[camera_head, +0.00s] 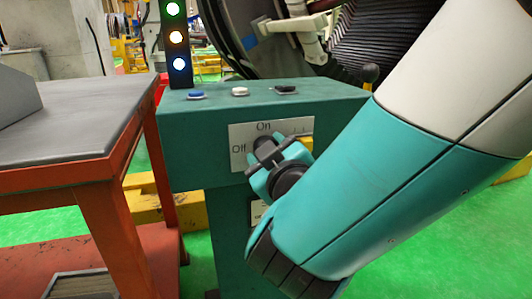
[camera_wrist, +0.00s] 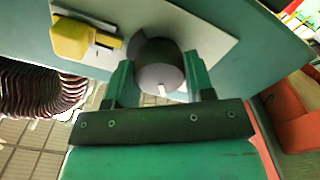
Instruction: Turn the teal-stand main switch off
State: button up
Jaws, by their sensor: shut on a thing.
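The teal stand (camera_head: 190,130) carries a pale plate (camera_head: 240,130) lettered "On" at the top and "Off" at the left. The dark round main switch knob (camera_head: 262,142) sits on this plate, partly hidden by my gripper (camera_head: 268,155). In the wrist view the grey knob (camera_wrist: 158,63) is between the two teal fingers of my gripper (camera_wrist: 160,78), which is shut on it. A white mark on the knob points toward the bottom of the wrist view. The lettering is not readable there, so the exact switch position is unclear.
A yellow part (camera_wrist: 71,37) sits on the plate beside the knob; it also shows in the head view (camera_head: 306,144). Blue (camera_head: 196,95), white (camera_head: 239,91) and black (camera_head: 285,89) buttons are on the stand top. A lit signal tower (camera_head: 178,45) stands behind. A red-framed table (camera_head: 80,170) is at left.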

jog(key=n+p, duration=0.1)
jog(key=n, duration=0.5)
jog(key=shift+n+p, duration=0.85)
jog(key=shift+n, duration=1.65)
jog(key=shift+f, duration=0.1)
jog(key=o, duration=0.9)
jog(key=b+v, duration=1.5)
jog(key=v, duration=0.2)
jog(key=shift+s+b, duration=0.3)
jog(key=shift+b, duration=0.1)
